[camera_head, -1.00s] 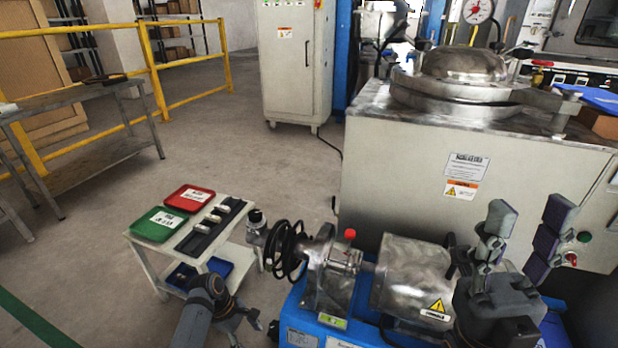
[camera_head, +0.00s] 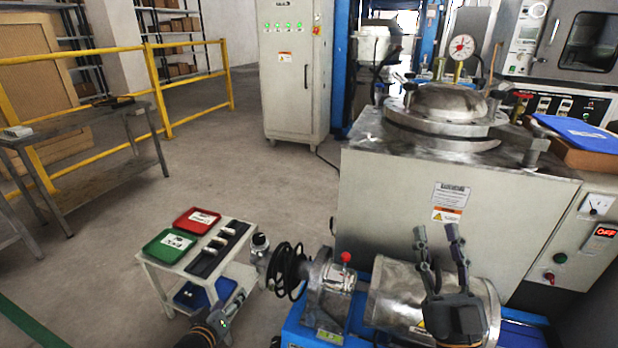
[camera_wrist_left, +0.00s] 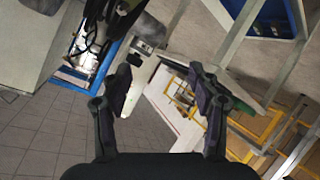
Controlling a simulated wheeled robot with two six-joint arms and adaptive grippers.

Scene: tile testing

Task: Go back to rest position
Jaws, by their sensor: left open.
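My left gripper (camera_wrist_left: 162,88) is open in the left wrist view, its two dark fingers spread with nothing between them. In the head view only part of my left arm shows at the bottom edge, in front of the small white cart; its fingers are not clear there. My right gripper (camera_head: 437,236) points upward with its two fingers apart and empty. It appears in front of the metal drum (camera_head: 388,292) and the large grey cabinet (camera_head: 390,200); I cannot tell whether it touches either.
The white cart (camera_head: 152,266) carries a green tray (camera_head: 168,246), a red tray (camera_head: 197,220) and a black rack (camera_head: 232,235) with white pieces. A blue-based machine (camera_head: 300,333) with a red knob (camera_head: 346,257) stands beside it. Open floor (camera_head: 250,165) lies behind the cart.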

